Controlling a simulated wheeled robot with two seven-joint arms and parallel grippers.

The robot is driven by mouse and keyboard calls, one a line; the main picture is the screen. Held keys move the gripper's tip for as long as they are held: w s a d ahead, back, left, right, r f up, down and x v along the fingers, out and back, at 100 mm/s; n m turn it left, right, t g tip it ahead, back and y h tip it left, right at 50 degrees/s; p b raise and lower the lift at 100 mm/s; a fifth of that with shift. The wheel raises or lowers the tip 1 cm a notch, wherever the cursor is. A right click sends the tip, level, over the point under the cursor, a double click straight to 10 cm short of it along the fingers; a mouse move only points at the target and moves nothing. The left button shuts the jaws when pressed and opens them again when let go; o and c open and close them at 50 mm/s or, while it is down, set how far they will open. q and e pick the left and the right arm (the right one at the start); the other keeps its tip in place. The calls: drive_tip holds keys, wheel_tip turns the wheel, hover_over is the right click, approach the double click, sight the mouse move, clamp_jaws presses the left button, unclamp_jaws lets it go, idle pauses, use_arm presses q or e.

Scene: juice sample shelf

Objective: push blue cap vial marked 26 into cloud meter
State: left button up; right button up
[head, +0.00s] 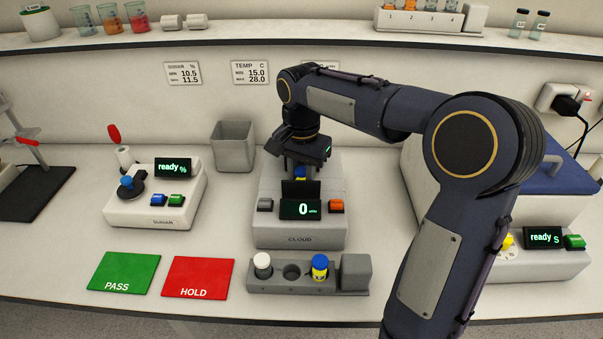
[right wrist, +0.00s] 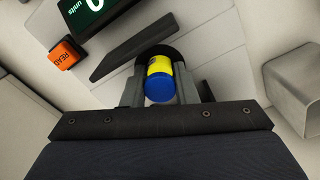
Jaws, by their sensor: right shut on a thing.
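My right gripper (head: 301,160) is over the back of the grey cloud meter (head: 302,222), behind its display, which reads 0. It is shut on a vial with a blue cap and yellow label; the vial shows between the fingers in the right wrist view (right wrist: 160,82), with the gripper there too (right wrist: 160,90). The vial's far end is at the meter's dark round opening (right wrist: 163,53); how deep it sits I cannot tell. Its number is not readable. A dark upright flap (right wrist: 125,37) stands beside the opening. My left gripper is not in view.
A grey rack (head: 291,277) in front holds a white-capped vial (head: 262,265) and another blue-capped vial (head: 319,266), with an empty hole between. The green PASS mat (head: 124,271) and red HOLD mat (head: 198,277) lie left. A grey bin (head: 233,147) stands behind.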

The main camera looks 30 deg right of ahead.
sight(299, 170)
drive_tip(key=o, duration=1.1)
drive_tip(key=shift+a+f, duration=0.1)
drive_tip(key=shift+f, duration=0.25)
drive_tip(key=shift+c, duration=0.2)
drive_tip(key=r, duration=0.4)
drive_tip(key=r+p, duration=0.1)
drive_tip(key=r, duration=0.3)
drive_tip(key=shift+w+a+r, duration=0.1)
drive_tip(key=shift+w+r, duration=0.1)
drive_tip(key=shift+r, duration=0.05)
